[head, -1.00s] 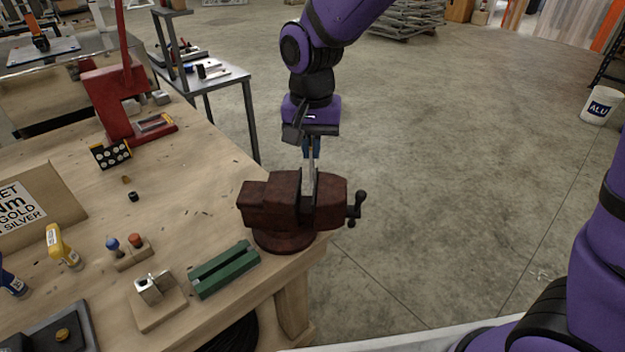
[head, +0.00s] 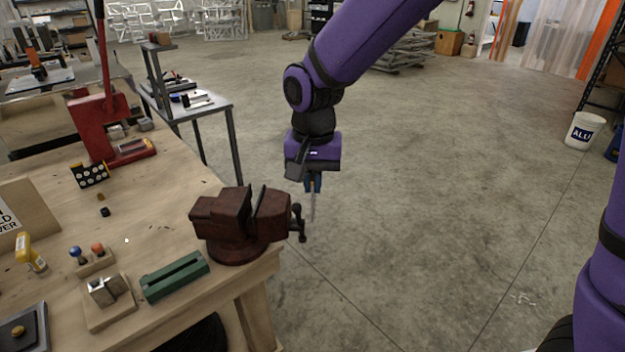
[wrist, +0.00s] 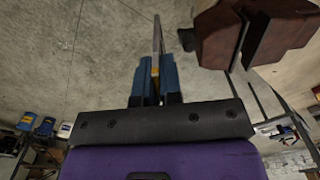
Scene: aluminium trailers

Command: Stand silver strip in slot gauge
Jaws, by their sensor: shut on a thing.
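My gripper (head: 313,183) is shut on the silver strip (head: 313,207), which hangs down, thin and upright, over the floor to the right of the vise. In the wrist view the blue fingers (wrist: 156,78) grip the strip (wrist: 157,38), which points away from the camera. A green block with a long groove (head: 174,277) lies near the bench's front edge. Left of it, a small metal block with a dark opening (head: 106,290) sits on a wooden base. I cannot tell for sure which of these is the slot gauge. Both stand well left of my gripper.
The dark red vise (head: 232,222) stands at the bench (head: 150,235) corner, between my gripper and the blocks; it also shows in the wrist view (wrist: 222,38). A red press (head: 100,125), two knobs on a stand (head: 95,262) and a yellow bottle (head: 28,253) are further left.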

